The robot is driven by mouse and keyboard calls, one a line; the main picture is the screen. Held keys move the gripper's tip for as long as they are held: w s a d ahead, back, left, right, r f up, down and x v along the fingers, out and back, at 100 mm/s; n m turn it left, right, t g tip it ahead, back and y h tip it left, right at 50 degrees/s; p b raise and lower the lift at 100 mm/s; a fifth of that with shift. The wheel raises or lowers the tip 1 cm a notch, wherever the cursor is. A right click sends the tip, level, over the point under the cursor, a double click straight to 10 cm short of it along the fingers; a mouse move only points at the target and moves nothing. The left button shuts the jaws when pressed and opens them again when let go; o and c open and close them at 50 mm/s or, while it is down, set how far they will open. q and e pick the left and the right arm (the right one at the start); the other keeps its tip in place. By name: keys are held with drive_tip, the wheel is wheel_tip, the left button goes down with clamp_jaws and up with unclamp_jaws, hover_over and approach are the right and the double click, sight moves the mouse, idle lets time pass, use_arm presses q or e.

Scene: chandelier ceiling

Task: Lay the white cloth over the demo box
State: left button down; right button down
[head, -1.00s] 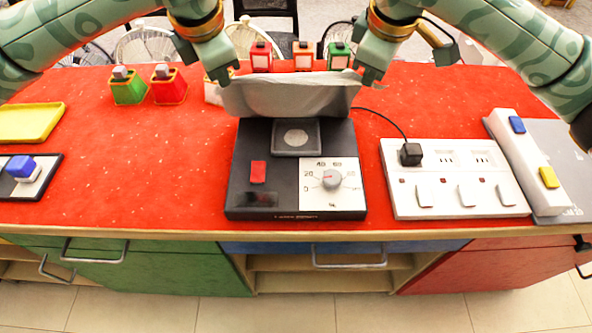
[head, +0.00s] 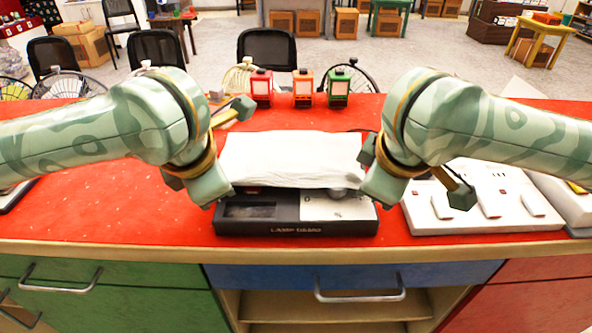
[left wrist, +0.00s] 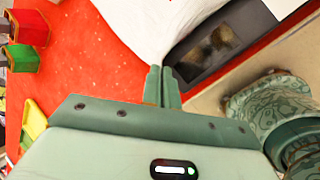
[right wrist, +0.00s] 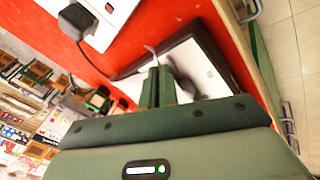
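The white cloth (head: 290,158) is spread over the back and middle of the black demo box (head: 300,227). The box's front strip stays bare, with part of a dark window, the white dial panel and the knob. My left gripper (head: 224,198) is at the cloth's front left corner; in the left wrist view its fingers (left wrist: 161,72) are shut on the gathered cloth (left wrist: 150,25). My right gripper (head: 364,195) is at the front right corner; in the right wrist view its fingers (right wrist: 157,72) are shut, with a small cloth tip (right wrist: 151,49) showing at them.
A white socket strip (head: 480,205) lies right of the box, partly behind my right arm. Red (head: 261,88), orange (head: 303,88) and green (head: 339,88) lantern-like blocks stand behind the cloth. The red tabletop left of the box is mostly clear.

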use_arm(q)
drive_tip(key=c, duration=1.3)
unclamp_jaws()
use_arm(e)
drive_tip(key=c, duration=1.3)
unclamp_jaws()
use_arm(q)
drive_tip(key=shift+r, duration=0.1)
use_arm(e)
drive_tip(key=shift+r, duration=0.1)
use_arm(q)
drive_tip(key=shift+s+r, duration=0.1)
drive_tip(key=shift+r, duration=0.25)
use_arm(e)
drive_tip(key=shift+s+r, duration=0.1)
drive_tip(key=shift+r, duration=0.25)
use_arm(q)
drive_tip(key=v, duration=0.6)
drive_tip(key=s+v, duration=0.1)
drive_tip(key=v, duration=0.3)
drive_tip(key=shift+f, duration=0.3)
use_arm(e)
drive_tip(key=v, duration=0.6)
drive_tip(key=s+v, duration=0.1)
drive_tip(key=v, duration=0.3)
drive_tip(key=shift+f, duration=0.3)
